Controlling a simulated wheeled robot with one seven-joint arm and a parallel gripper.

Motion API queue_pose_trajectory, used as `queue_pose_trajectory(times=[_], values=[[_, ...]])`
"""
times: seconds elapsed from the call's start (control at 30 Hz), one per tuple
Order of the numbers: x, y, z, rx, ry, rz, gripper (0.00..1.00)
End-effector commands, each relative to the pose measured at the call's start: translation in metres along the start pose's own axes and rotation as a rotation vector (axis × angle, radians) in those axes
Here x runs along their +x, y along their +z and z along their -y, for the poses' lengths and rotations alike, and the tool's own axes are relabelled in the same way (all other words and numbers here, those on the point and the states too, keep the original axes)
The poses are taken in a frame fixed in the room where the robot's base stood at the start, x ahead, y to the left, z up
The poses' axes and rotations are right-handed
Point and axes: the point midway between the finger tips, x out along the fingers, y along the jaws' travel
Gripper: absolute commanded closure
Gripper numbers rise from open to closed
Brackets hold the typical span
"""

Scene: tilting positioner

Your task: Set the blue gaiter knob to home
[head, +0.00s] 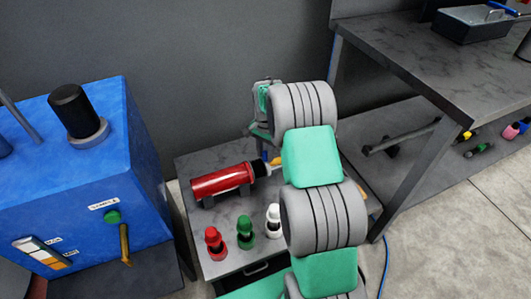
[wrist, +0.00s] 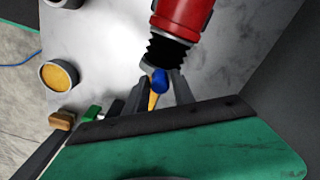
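The blue knob (wrist: 160,82) shows in the wrist view, on an orange lever (wrist: 152,101) just below the black ribbed gaiter (wrist: 167,50) of the red cylinder (wrist: 183,14). In the head view the red cylinder (head: 222,181) lies on its side on the low grey table. My arm hides most of its right end there, and I cannot make out the knob. My gripper (wrist: 158,90) is at the knob, with one dark finger on each side. The fingers look apart, with a gap to the left of the knob; contact on the right is unclear.
Red (head: 214,243), green (head: 245,232) and white (head: 273,221) knobs stand on the low table (head: 205,160) in front of the cylinder. A blue machine box (head: 60,140) stands at left. A tall grey workbench (head: 420,60) stands at right, with a shelf below.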

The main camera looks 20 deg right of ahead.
Motion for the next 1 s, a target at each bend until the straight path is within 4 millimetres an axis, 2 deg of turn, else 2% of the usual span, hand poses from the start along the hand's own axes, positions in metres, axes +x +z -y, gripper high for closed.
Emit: queue_pose_trajectory(times=[0.03,0.37,1.0], values=[[-0.0001,0.0000,0.0000,0.000,0.000,0.000,0.75],[-0.0002,0.0000,0.0000,0.000,0.000,0.000,1.00],[-0.0003,-0.0001,0.0000,0.000,0.000,0.000,1.00]])
